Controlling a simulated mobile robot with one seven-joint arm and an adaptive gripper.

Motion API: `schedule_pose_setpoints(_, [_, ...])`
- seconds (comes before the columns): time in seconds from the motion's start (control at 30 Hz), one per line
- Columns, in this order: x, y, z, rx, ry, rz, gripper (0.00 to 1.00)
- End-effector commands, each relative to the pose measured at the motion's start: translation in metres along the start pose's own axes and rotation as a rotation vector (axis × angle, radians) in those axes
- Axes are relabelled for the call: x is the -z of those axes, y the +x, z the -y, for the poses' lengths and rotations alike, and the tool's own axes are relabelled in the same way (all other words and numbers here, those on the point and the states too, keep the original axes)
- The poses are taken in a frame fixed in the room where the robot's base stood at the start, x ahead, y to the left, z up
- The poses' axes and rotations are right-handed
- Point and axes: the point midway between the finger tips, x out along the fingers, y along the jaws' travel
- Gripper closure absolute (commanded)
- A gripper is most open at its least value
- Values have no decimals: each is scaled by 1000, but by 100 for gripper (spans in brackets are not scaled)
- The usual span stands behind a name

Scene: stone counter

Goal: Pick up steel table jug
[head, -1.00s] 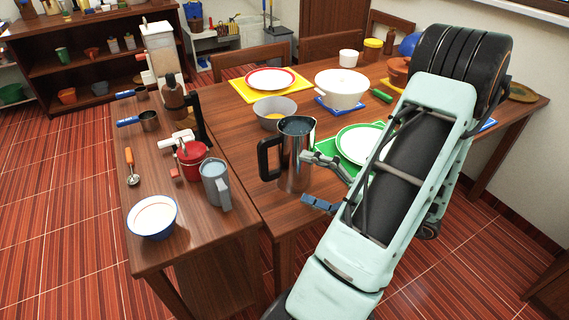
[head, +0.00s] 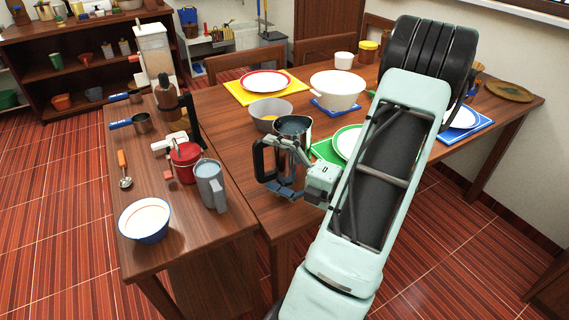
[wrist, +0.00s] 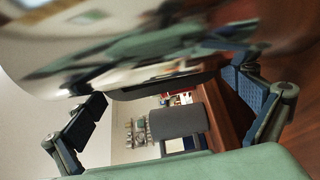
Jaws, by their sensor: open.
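The steel table jug (head: 294,130) stands upright near the front left corner of the dining table, its black handle (head: 262,160) on the left. My gripper (head: 277,168) is open at the jug, with one finger across its upper body and the other low at its front. In the wrist view the jug's shiny curved wall (wrist: 150,45) fills the top, and my two open fingers (wrist: 170,110) stand on either side of it. I cannot tell whether the fingers touch the steel. The jug's lower part is mostly hidden behind my gripper.
A grey bowl (head: 270,113) stands just behind the jug, and a green-rimmed plate (head: 346,142) lies to its right. On the side counter at left are a grey pitcher (head: 210,184), a red pot (head: 186,160) and a blue-white bowl (head: 145,219).

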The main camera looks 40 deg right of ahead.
Motion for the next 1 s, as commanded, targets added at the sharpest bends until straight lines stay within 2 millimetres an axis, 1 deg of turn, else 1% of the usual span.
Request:
schedule_pose_setpoints(0.27, [0, 3, 0, 1, 0, 1, 1])
schedule_pose_setpoints(0.83, [0, 2, 0, 0, 0, 1, 64])
schedule_pose_setpoints(0.87, [0, 2, 0, 0, 0, 1, 67])
schedule_pose_setpoints(0.9, [0, 3, -3, -6, -5, -1, 67])
schedule_pose_setpoints(1.0, [0, 3, -3, -6, -5, -1, 67])
